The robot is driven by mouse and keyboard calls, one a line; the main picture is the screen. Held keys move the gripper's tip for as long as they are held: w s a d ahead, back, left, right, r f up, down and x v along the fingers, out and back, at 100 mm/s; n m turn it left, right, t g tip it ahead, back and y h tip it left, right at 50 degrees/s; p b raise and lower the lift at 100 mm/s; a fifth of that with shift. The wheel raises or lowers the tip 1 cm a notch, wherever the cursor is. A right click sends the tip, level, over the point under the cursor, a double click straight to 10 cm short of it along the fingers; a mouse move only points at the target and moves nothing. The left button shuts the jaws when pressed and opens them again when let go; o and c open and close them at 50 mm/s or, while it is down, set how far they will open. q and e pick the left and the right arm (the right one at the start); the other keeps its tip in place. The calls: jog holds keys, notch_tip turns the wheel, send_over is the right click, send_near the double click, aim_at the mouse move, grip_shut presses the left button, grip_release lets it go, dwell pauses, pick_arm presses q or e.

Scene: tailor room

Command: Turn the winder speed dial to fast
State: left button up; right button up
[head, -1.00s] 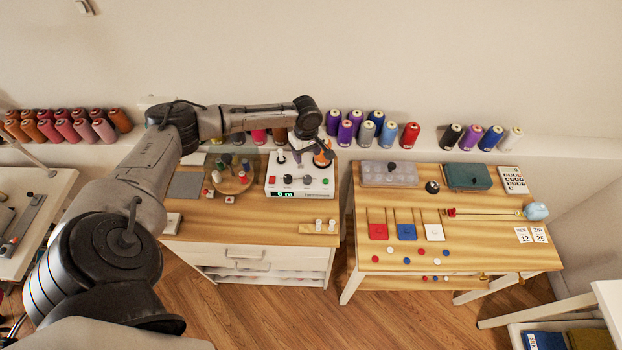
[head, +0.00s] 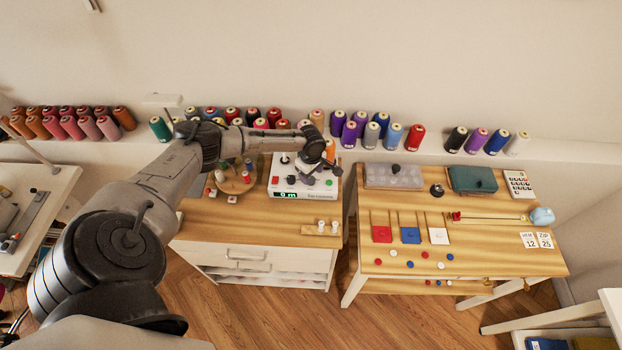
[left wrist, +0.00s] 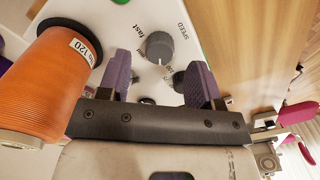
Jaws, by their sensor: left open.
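The winder (head: 284,189) is a white box with a green display on the left-hand table. In the left wrist view its grey speed dial (left wrist: 159,46) stands on the white panel, with the words "SPEED" and "fast" printed around it. My left gripper (left wrist: 158,72) is open and empty. Its purple fingers are spread, with the dial just ahead of the gap between them and apart from it. In the head view the left wrist is over the winder's right part and hides some of it. My right gripper is not in view.
An orange thread cone (left wrist: 60,85) stands close beside the left finger in the wrist view. A round wooden tray (head: 232,184) with small spools lies left of the winder. Thread cones line the back ledge. The right-hand table (head: 470,255) holds cases and trays.

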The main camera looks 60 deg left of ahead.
aim_at(311, 179)
pick_arm(q)
jog(key=shift+f, duration=1.55)
